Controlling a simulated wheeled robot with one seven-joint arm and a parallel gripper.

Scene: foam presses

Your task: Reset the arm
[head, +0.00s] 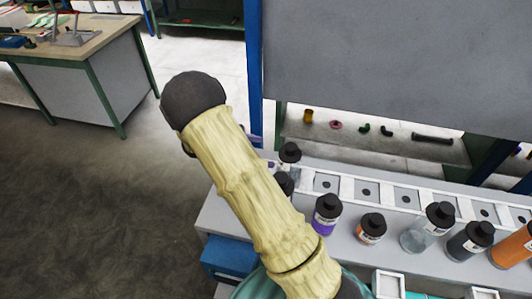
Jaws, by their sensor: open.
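My arm (250,195), in a pale yellow cover, rises from the bottom middle of the head view up and to the left. It ends in view at a dark rounded joint (194,100). My gripper does not show, so I cannot see its fingers or anything near them. The arm hides part of the grey workbench's left end.
The grey workbench (222,221) at right carries bottles, including a purple-labelled one (327,215) and an orange-labelled one (371,228). A grey panel (395,60) stands behind. A table (80,85) is at far left; the floor (85,215) at left is clear.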

